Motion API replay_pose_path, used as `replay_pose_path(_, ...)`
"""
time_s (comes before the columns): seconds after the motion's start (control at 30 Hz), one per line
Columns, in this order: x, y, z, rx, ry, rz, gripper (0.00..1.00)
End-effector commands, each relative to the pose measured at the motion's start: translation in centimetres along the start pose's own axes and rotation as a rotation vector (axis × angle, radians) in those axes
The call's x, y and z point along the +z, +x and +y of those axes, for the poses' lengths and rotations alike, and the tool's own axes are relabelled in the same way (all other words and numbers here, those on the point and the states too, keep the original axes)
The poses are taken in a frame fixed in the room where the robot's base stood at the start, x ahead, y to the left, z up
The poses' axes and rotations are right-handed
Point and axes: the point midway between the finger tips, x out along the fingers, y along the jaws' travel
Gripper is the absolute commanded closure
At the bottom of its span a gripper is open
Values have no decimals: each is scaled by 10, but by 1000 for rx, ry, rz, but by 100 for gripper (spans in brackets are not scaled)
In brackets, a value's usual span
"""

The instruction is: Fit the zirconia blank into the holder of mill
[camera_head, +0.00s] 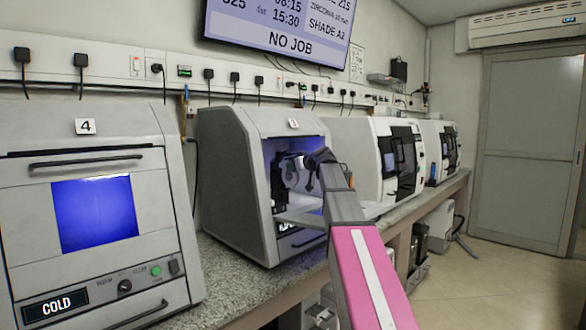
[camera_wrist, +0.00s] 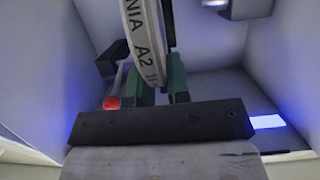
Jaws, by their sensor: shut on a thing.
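The zirconia blank (camera_wrist: 142,40) is a white disc seen nearly edge-on in the wrist view, with "NIA A2 16" lettering on its rim. My gripper (camera_wrist: 160,82) has green fingertips and is shut on the blank's lower edge; the disc stands upright and its top runs out of frame. The mill (camera_head: 262,130), marked 3, is open with a blue-lit interior, and my arm reaches into it in the head view. Dark blocks show at left (camera_wrist: 118,57) and right (camera_wrist: 247,9) of the blank; I cannot tell which belongs to the holder, or whether the blank touches it.
Pale chamber walls enclose my gripper on both sides. A red round part (camera_wrist: 111,102) lies low left of the fingers. Furnace-like unit 4 (camera_head: 90,170), labelled COLD, stands left on the worktop (camera_head: 225,260). White machines (camera_head: 365,150) stand right. The wall screen reads NO JOB.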

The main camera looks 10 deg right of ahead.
Motion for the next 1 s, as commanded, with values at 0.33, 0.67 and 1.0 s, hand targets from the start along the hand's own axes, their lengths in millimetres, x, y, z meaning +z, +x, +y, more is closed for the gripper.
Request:
replay_pose_path(0.33, 0, 0, 0, 0, 0, 1, 100)
replay_pose_path(0.67, 0, 0, 0, 0, 0, 1, 100)
replay_pose_path(1.0, -1, 6, 0, 0, 0, 1, 100)
